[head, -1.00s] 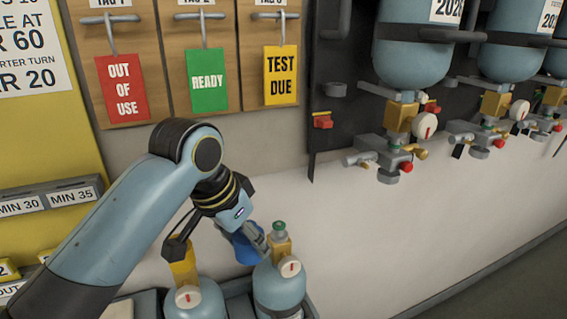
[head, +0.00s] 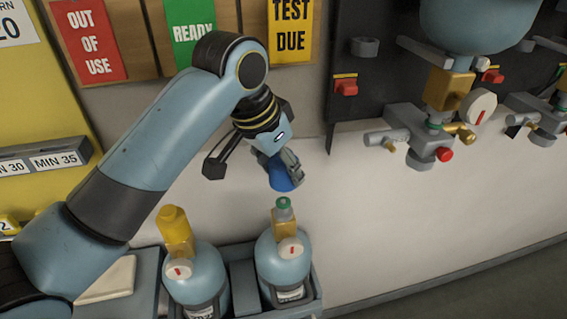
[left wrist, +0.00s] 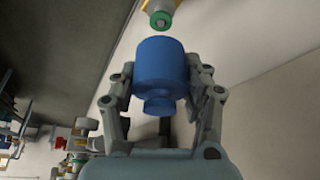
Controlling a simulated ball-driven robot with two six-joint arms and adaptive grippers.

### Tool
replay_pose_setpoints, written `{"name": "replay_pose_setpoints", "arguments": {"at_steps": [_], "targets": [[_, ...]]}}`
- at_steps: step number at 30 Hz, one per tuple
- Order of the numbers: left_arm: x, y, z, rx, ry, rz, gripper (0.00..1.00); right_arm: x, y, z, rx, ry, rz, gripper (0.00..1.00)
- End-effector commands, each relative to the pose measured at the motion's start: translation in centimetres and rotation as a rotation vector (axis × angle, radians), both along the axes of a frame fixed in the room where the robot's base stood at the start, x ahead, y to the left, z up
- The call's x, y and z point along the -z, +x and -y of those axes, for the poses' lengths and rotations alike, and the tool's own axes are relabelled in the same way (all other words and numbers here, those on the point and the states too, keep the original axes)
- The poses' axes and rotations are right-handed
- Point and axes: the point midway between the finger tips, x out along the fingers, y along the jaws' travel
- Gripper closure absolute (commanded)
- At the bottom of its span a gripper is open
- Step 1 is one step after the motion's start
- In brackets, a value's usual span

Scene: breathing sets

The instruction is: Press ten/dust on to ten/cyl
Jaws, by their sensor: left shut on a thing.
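The blue dust cap (head: 281,180) is in my left gripper (head: 284,166), which is shut on it. In the left wrist view the cap (left wrist: 160,65) sits between both fingers. The blue-grey cylinder (head: 283,266) stands upright in a grey crate, with a brass valve, a white gauge and a green-ringed outlet (head: 284,204) on top. The held cap is above this outlet with a gap between them. The outlet (left wrist: 160,19) also shows beyond the cap in the left wrist view. My right gripper is not in view.
A second cylinder (head: 197,278) with a yellow cap (head: 172,223) stands left of the first in the grey crate (head: 318,284). Tags hang on the wall behind. The pale wall right of the crate is clear.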

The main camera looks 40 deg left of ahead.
Motion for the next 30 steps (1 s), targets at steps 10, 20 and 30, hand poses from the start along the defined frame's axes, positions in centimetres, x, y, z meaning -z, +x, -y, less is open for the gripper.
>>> {"name": "replay_pose_setpoints", "arguments": {"at_steps": [10,20,30], "targets": [[1.9,-0.1,0.0,0.0,-0.001,-0.002,0.69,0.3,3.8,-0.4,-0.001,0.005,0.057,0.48],[3.7,0.0,0.0,-0.001,0.0,-0.001,0.69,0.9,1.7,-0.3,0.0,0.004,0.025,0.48],[5.6,-0.1,0.0,0.0,0.0,-0.001,0.69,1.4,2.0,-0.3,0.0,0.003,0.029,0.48]]}}
